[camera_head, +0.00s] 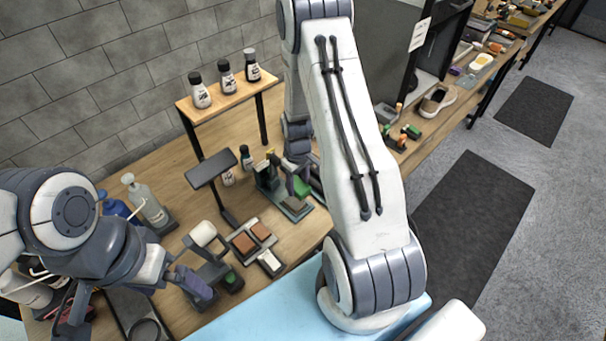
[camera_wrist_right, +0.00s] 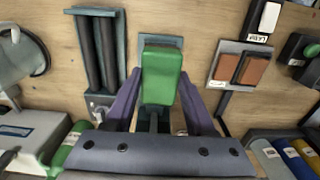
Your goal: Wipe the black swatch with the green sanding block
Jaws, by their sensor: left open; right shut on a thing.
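The green sanding block (camera_wrist_right: 160,80) is between the purple fingers of my right gripper (camera_wrist_right: 160,108) in the right wrist view. In the head view the block (camera_head: 301,187) shows just left of my right arm, which hides most of that gripper. A teal-edged plate (camera_wrist_right: 174,41) lies partly behind the block. I cannot make out a clearly black swatch. My left gripper (camera_head: 135,285) is open and empty at the lower left.
A teal rack with dark rollers (camera_wrist_right: 97,52) stands left of the block. A dark lamp-like stand (camera_head: 211,168), a small wooden shelf (camera_head: 230,95) with bottles and a clear bottle (camera_head: 147,203) rise near my arms. A light-blue surface (camera_head: 260,315) is clear at the front.

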